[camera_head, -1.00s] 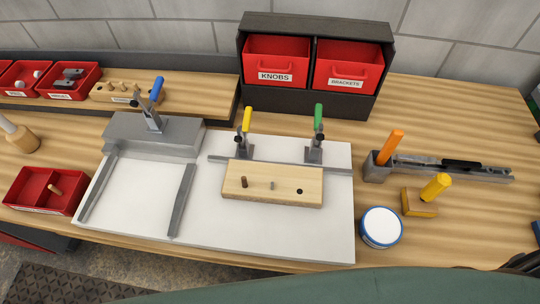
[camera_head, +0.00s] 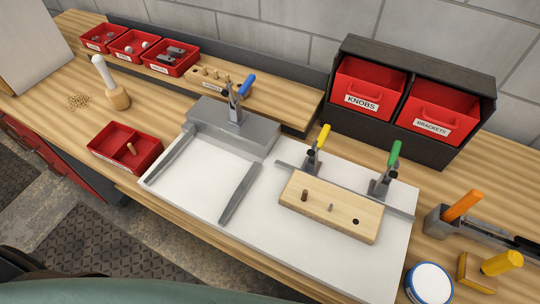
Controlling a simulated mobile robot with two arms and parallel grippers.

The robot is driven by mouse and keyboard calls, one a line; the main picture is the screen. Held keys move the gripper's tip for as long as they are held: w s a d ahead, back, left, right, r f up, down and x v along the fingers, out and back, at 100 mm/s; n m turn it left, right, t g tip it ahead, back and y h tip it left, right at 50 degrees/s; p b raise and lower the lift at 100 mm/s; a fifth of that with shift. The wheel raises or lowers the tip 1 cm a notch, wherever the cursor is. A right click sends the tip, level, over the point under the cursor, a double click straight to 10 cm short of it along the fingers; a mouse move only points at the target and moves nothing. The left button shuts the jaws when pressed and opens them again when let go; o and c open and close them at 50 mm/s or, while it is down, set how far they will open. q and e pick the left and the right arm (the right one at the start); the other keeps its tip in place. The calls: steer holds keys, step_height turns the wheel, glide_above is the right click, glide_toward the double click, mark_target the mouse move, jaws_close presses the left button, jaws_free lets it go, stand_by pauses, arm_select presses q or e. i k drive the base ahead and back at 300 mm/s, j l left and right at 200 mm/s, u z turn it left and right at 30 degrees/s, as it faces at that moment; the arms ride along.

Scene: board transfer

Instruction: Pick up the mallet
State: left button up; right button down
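The mallet (camera_head: 118,97) stands on the wooden bench at the upper left, its light wooden head down on the bench. Its white handle (camera_head: 103,71) points up and leans a little to the left. Nothing is touching the mallet. Neither of my grippers can be made out in the head view. A dark shape shows at the lower left edge, but I cannot tell which part it is.
A white board with clamps and a drilled wood block (camera_head: 350,225) fills the middle.

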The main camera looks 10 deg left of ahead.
mark_target(116, 93)
steer(key=j+u, duration=1)
steer(key=j, duration=0.2)
steer(key=i+j+z, duration=0.15)
steer(key=j, duration=0.2)
steer(key=i+j+z, duration=0.1)
steer(key=i+j, duration=0.15)
steer(key=j, duration=0.15)
steer(key=i+j+z, duration=0.15)
steer(key=j, duration=0.2)
